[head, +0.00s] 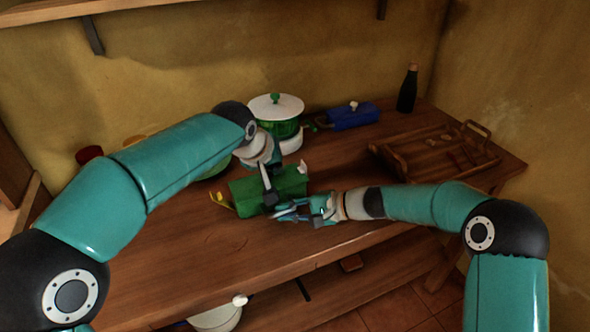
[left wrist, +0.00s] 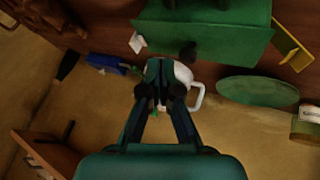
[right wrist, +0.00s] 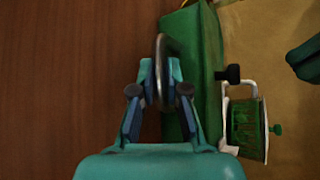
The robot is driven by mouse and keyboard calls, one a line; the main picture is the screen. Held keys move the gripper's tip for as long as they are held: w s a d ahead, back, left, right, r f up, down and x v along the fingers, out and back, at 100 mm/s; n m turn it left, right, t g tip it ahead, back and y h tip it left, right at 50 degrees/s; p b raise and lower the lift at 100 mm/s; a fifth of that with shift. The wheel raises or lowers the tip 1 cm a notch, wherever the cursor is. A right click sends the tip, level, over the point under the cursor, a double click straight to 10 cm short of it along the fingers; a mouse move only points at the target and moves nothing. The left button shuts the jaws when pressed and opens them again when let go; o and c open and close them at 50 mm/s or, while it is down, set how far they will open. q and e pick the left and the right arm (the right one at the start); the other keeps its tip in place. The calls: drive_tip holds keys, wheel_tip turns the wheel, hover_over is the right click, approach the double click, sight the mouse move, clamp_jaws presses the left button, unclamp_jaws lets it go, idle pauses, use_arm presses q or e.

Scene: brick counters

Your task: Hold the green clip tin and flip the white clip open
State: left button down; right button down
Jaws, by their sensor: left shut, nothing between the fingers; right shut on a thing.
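The green clip tin (head: 243,195) lies on the wooden counter. Its yellow clip (head: 222,202) juts out at the left end and its white clip (head: 303,167) sticks up at the right end. In the left wrist view the white clip (left wrist: 137,43) stands out at an angle from the edge of the tin (left wrist: 205,35). My right gripper (right wrist: 160,72) is shut on the tin's grey loop handle (right wrist: 160,45), at the near side.
Behind the tin stand a green pot with a white lid (head: 276,106), a blue box (head: 353,116) and a dark bottle (head: 408,88). A wooden tray (head: 395,165) lies to the right. The front left counter (head: 200,260) is bare.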

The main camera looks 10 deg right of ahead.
sight(300, 169)
use_arm(q)
drive_tip(key=shift+w+a+r+n, duration=0.6)
drive_tip(key=shift+a+r+n, duration=0.15)
drive_tip(key=shift+r+n, duration=0.05)
drive_tip(key=x, duration=0.9)
drive_tip(key=shift+s+d, duration=0.1)
drive_tip(key=shift+d, duration=0.05)
drive_tip(key=d, duration=0.1)
drive_tip(key=w+d+f, duration=0.1)
drive_tip(key=shift+w+d, duration=0.2)
drive_tip(key=shift+d, duration=0.15)
drive_tip(key=shift+w+d+r, duration=0.1)
drive_tip(key=shift+w+d, duration=0.15)
drive_tip(key=shift+d, duration=0.4)
drive_tip(key=shift+d, duration=0.1)
